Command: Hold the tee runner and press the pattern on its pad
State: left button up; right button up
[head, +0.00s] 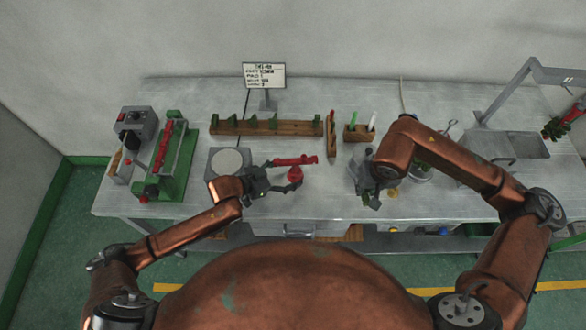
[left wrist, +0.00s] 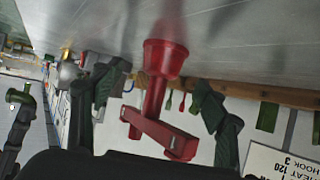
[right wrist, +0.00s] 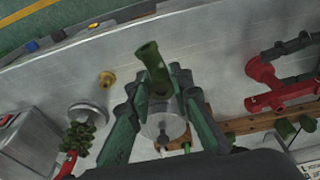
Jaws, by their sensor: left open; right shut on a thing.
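The red tee runner (head: 295,174) stands on the bench with its round cup down and its bar on top. In the left wrist view the runner (left wrist: 155,100) is between the spread fingers of my left gripper (left wrist: 160,105). My left gripper (head: 280,182) is open around it, and I cannot tell whether a finger touches it. My right gripper (head: 374,196) is shut on a green wax pattern (right wrist: 153,68), a slim piece with a flared end. The runner (right wrist: 285,88) also shows in the right wrist view, apart from the pattern. The runner's pad cannot be made out clearly.
A grey box with a round plate (head: 227,161) stands left of the runner. A wooden rack (head: 265,127) and a sign (head: 264,76) are behind. A stick holder (head: 358,133), a green clamp press (head: 175,160) and a sink (head: 515,145) stand farther out. A brass piece (right wrist: 107,79) lies near my right gripper.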

pick_arm(q)
jog(key=shift+x, duration=1.2)
pick_arm(e)
jog(key=shift+f, duration=0.15)
pick_arm(q)
jog(key=shift+r, duration=0.1)
jog(key=shift+c, duration=0.5)
jog(key=c, duration=1.1)
pick_arm(e)
jog(key=shift+w, duration=0.1)
pick_arm(q)
jog(key=shift+w+a, duration=0.1)
pick_arm(e)
jog(key=w+a+r, duration=0.3)
jog(key=w+a, duration=0.6)
jog(key=a, duration=0.5)
notch_tip(320, 180, up, 4)
jog(key=n, duration=0.2)
send_over(276, 159)
jog(key=shift+f, duration=1.95)
